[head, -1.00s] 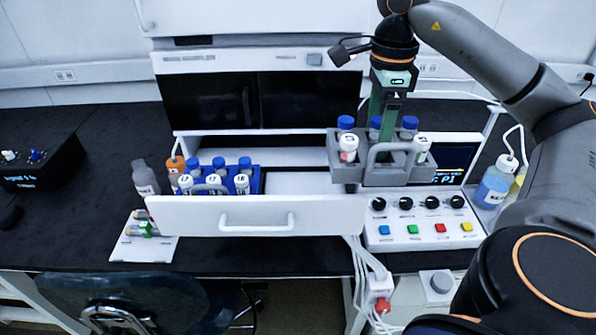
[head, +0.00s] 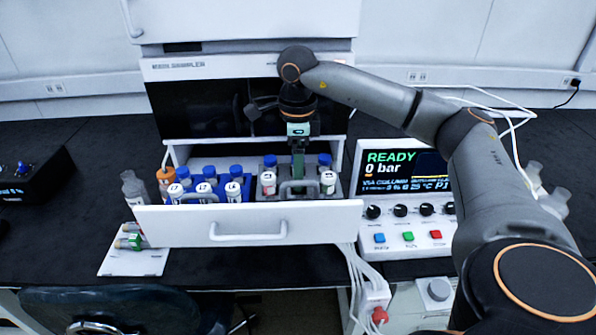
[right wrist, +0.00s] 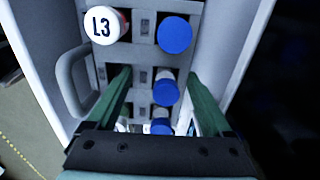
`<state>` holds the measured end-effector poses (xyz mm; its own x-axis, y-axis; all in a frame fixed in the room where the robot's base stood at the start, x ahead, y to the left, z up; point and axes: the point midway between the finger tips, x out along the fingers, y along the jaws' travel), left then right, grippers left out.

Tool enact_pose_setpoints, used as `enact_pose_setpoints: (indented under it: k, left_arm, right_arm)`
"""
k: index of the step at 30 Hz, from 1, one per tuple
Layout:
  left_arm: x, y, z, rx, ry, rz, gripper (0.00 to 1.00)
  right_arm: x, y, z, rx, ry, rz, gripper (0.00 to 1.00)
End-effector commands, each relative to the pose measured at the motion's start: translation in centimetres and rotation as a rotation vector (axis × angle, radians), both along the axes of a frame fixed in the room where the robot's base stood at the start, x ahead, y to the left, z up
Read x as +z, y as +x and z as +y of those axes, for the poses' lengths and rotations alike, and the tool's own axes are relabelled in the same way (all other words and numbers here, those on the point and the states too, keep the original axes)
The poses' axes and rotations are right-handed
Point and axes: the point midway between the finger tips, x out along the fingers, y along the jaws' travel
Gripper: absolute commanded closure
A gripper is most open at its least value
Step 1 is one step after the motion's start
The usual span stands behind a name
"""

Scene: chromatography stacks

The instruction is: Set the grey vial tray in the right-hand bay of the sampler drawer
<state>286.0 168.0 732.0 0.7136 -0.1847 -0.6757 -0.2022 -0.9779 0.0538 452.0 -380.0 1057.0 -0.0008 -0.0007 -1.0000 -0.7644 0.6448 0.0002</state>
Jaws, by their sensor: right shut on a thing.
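The grey vial tray (head: 288,196) is in the right-hand bay of the open sampler drawer (head: 165,226), behind its white front, which hides the tray's base. I cannot tell if it rests on the floor. It carries white-capped and blue-capped vials. My right gripper (head: 298,172) reaches down from above and is shut on the tray. In the right wrist view the tray (right wrist: 146,55) lies between the drawer walls, with its loop handle at left, a vial marked L3 (right wrist: 103,24), and my green fingers (right wrist: 160,108) down at it. My left gripper is out of view.
A blue vial tray with several vials (head: 206,186) fills the left bay. The sampler body (head: 200,105) stands behind the drawer. A control panel reading READY (head: 405,200) is close on the right. Bottles (head: 133,187) stand left of the drawer.

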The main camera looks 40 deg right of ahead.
Motion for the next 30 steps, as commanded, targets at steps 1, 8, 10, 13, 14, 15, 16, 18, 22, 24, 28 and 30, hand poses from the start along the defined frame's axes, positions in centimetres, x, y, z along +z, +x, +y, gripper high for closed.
enact_pose_setpoints:
  k: [1,8,10,13,14,15,16,18,22,24,28,30]
  left_arm:
    - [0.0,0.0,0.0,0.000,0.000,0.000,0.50]
    - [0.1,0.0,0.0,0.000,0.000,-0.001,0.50]
    - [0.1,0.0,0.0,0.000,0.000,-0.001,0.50]
    - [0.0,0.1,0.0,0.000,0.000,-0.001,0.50]
    - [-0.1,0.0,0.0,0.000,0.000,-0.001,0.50]
    - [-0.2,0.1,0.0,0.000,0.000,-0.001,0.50]
    - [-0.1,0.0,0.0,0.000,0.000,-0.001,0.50]
    - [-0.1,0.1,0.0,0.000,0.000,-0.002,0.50]
    - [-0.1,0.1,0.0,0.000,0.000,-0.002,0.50]
    - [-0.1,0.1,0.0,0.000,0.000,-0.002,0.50]
    - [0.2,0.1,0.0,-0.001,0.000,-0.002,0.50]
    - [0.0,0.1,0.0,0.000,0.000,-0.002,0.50]
  right_arm:
    - [-0.7,-0.1,0.0,0.000,0.000,0.001,0.95]
    - [-1.5,-0.1,0.0,0.000,0.001,-0.003,0.95]
    - [-1.5,-0.1,0.0,0.000,0.001,-0.003,0.95]
    - [-1.6,-0.1,0.0,0.000,0.001,-0.002,0.95]
    - [-1.7,-0.1,0.0,0.000,0.001,-0.002,0.95]
    - [-1.9,-0.1,0.0,0.000,0.001,-0.002,0.95]
    - [-1.9,-0.1,0.0,0.000,0.000,0.000,0.12]
    - [-1.8,-0.1,0.0,0.000,0.000,0.000,0.04]
    - [-1.8,-0.1,0.0,0.000,0.000,0.000,0.00]
    - [-1.8,-0.1,0.0,0.000,0.001,-0.001,0.00]
    - [-1.3,-0.1,0.0,0.000,0.000,-0.001,0.00]
    - [-0.7,0.0,0.0,0.000,0.000,-0.003,0.00]
